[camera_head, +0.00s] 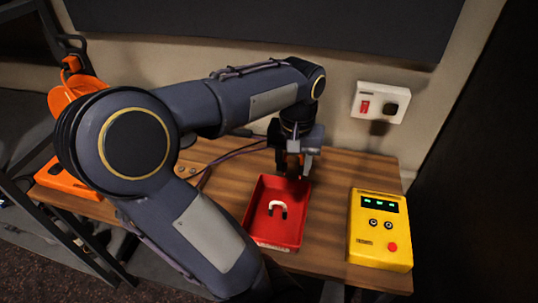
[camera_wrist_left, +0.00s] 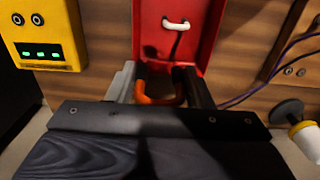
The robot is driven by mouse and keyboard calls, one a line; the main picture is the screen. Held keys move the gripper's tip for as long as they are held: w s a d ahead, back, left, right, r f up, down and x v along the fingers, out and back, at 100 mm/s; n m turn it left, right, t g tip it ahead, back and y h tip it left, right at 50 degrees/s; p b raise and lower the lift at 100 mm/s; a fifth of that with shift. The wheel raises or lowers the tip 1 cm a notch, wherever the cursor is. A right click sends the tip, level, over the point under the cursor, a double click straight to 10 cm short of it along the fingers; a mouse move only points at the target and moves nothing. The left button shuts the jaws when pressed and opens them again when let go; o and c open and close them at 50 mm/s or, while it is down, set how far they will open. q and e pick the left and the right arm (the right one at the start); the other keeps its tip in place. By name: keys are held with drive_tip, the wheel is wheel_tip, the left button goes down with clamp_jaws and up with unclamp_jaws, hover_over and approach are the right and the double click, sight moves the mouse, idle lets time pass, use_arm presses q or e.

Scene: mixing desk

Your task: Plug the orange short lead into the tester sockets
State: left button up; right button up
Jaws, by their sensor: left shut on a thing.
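My left gripper (camera_head: 294,168) is above the far end of the red tray (camera_head: 262,242). In the left wrist view, the left gripper (camera_wrist_left: 162,85) is shut on the orange short lead (camera_wrist_left: 160,100), a U-shaped piece between the fingers. In the head view the lead is mostly hidden by the gripper. The yellow tester (camera_head: 378,250) stands at the right of the desk, apart from the gripper. It has a lit green display and two round tester sockets (camera_head: 381,224); they also show in the left wrist view (camera_wrist_left: 36,20). My right gripper is not in view.
A white U-shaped lead (camera_head: 277,208) lies in the red tray. A white wall plate (camera_head: 380,102) with a red switch is behind the desk. Purple cables (camera_head: 235,153) run left of the gripper. Bare wood (camera_head: 330,205) lies between tray and tester.

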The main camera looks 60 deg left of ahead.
use_arm(q)
drive_tip(key=r+p, duration=0.2)
hover_over(381, 224)
wheel_tip(381, 224, down, 8)
drive_tip(key=b, duration=0.5)
drive_tip(key=shift+w+b, duration=0.1)
drive_tip(key=shift+b, duration=0.3)
drive_tip(key=shift+f+b, duration=0.4)
drive_tip(key=shift+f, duration=0.3)
drive_tip(key=shift+f+b, duration=0.65)
drive_tip(key=shift+f, duration=0.2)
drive_tip(key=shift+p, duration=0.35)
idle(0.5)
drive_tip(key=shift+f+b, duration=0.5)
drive_tip(key=shift+f, duration=0.2)
